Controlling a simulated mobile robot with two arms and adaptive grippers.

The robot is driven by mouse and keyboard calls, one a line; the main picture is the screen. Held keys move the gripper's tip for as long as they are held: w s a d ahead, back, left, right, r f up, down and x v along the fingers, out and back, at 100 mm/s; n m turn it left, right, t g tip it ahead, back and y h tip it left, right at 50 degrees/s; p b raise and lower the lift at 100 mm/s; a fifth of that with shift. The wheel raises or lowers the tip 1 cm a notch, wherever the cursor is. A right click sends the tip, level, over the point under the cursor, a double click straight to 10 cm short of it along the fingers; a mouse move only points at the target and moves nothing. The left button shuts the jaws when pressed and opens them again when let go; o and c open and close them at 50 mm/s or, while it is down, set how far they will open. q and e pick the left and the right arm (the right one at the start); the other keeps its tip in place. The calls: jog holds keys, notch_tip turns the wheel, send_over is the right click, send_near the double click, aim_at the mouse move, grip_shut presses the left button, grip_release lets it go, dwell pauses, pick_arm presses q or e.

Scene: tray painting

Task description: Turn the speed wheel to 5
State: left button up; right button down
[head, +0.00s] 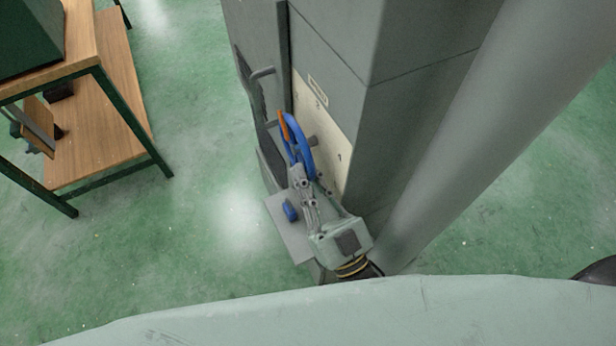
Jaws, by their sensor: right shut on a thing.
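The speed wheel (306,151) is a blue ring seen nearly edge-on, with an orange part (283,124) on its upper left. It stands out from a cream panel (328,140) on the side of a tall grey cabinet. My right gripper (297,168) is shut on the lower part of the wheel's rim, with its wrist below and to the right. The fingers hide part of the rim. Scale figures and the wheel's setting are too small to read. My left gripper is not in view.
The grey cabinet (400,120) rises behind the wheel. A small blue part (290,210) sits on a grey plate (299,247) below the gripper. A thick grey cylinder (480,130) stands to the right. A wooden bench (110,110) stands at left, with open green floor between.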

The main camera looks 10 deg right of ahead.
jog(key=c, duration=2.1)
grip_release()
jog(key=v, duration=1.2)
